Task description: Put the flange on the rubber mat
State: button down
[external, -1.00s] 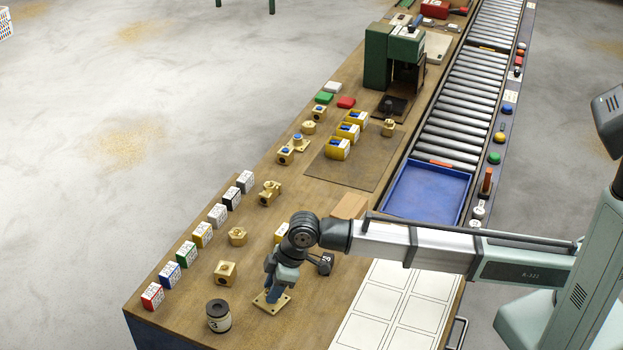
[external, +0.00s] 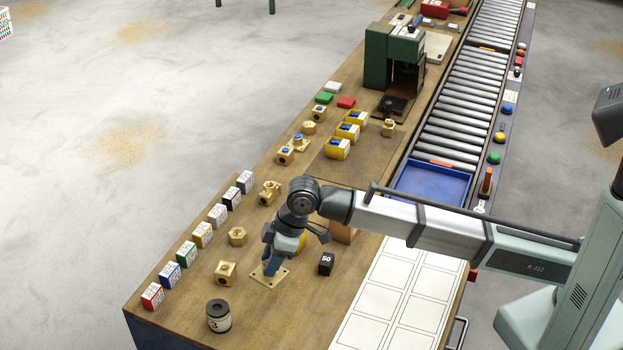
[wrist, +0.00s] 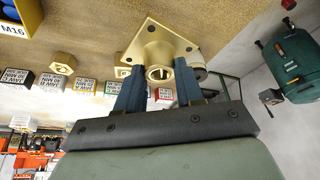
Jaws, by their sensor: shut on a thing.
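The flange (external: 269,278) is a brass square plate with corner holes and a round hub. My gripper (external: 272,268) is shut on its hub, and the plate appears to be a little above the wooden bench. In the wrist view the flange (wrist: 160,48) sits between the two blue fingers of my gripper (wrist: 147,92), its plate beyond the fingertips. A flat brown mat (external: 378,163), likely the rubber mat, lies farther up the bench with yellow bins on it. My arm hides part of the bench between.
A black block marked 50 (external: 326,263) and a cardboard-coloured box (external: 344,234) stand right of my gripper. The blue tray (external: 432,184) borders the bench near the mat.

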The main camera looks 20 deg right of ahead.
jog(key=w+d+f+m+t, duration=0.1)
jog(key=w+d+m, duration=0.1)
jog(key=w+d, duration=1)
jog(key=w+d+f+m+t, duration=0.1)
jog(key=w+d+f+m, duration=0.15)
jog(key=w+d, duration=0.85)
jog(key=w+d+f+m+h, duration=0.1)
jog(key=w+d+f+m, duration=0.1)
jog(key=w+d, duration=1.05)
jog(key=w+d+f+m, duration=0.1)
jog(key=w+d+f, duration=0.1)
jog(key=w+d, duration=1)
jog(key=shift+s+a+f+n+g+y, duration=0.3)
jog(key=shift+s+f+n+g, duration=0.2)
jog(key=shift+f+n, duration=1.2)
jog(key=shift+s+a+f+n+g+y, duration=0.2)
jog(key=shift+s+f+n+g, duration=0.3)
jog(key=shift+f+n, duration=1.1)
jog(key=shift+s+a+f+n+g+y, duration=0.2)
jog(key=shift+s+a+f+n+g, duration=0.25)
jog(key=shift+f+n, duration=1.25)
jog(key=shift+d, duration=0.1)
